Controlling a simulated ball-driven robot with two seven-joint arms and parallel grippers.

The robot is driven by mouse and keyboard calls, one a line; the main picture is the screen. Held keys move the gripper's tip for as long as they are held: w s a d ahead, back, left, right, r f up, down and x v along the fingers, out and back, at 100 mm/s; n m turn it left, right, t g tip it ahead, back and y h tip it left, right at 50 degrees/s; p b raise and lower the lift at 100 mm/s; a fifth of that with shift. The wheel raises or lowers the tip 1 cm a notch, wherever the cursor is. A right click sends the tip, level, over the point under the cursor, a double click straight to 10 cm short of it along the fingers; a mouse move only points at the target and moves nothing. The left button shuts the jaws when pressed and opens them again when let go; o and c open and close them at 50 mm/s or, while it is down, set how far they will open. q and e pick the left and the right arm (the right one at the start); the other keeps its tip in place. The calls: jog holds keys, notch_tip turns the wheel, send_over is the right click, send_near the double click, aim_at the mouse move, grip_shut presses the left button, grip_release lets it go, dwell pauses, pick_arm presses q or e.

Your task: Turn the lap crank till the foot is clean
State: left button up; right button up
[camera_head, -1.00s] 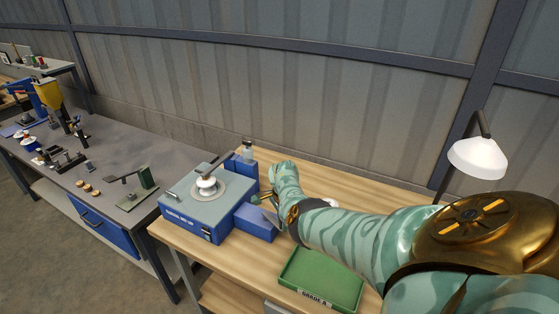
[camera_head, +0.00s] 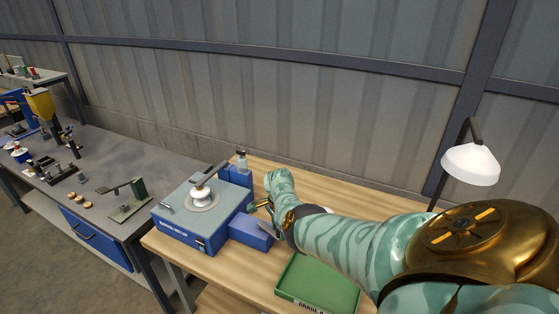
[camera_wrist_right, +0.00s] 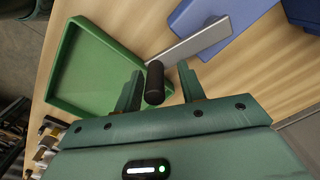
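The blue lap machine (camera_head: 190,238) stands on the wooden bench, with a round plate (camera_head: 213,205) on its grey top. A white insulator (camera_head: 200,192) sits on the plate under a dark arm; its foot is hidden. In the right wrist view, the crank is a flat metal bar (camera_wrist_right: 195,42) ending in a black knob (camera_wrist_right: 154,83). My right gripper (camera_wrist_right: 158,86) is open, with the knob between its fingers and a visible gap to the right finger. In the head view my right gripper (camera_head: 262,207) is small beside the machine's right side. My left gripper is out of view.
A green tray (camera_head: 318,284) lies right of the machine, below my right arm; it is close to the fingers in the wrist view (camera_wrist_right: 95,70). A white lamp (camera_head: 470,165) stands at the right. A grey bench (camera_head: 110,160) with tools is at the left.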

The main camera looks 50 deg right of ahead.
jog(key=shift+r+p, duration=0.35)
jog(key=shift+r, duration=0.05)
notch_tip(320, 180, up, 6)
jog(key=p, duration=0.3)
notch_tip(320, 180, up, 10)
jog(key=p, duration=0.3)
jog(key=shift+f, duration=0.25)
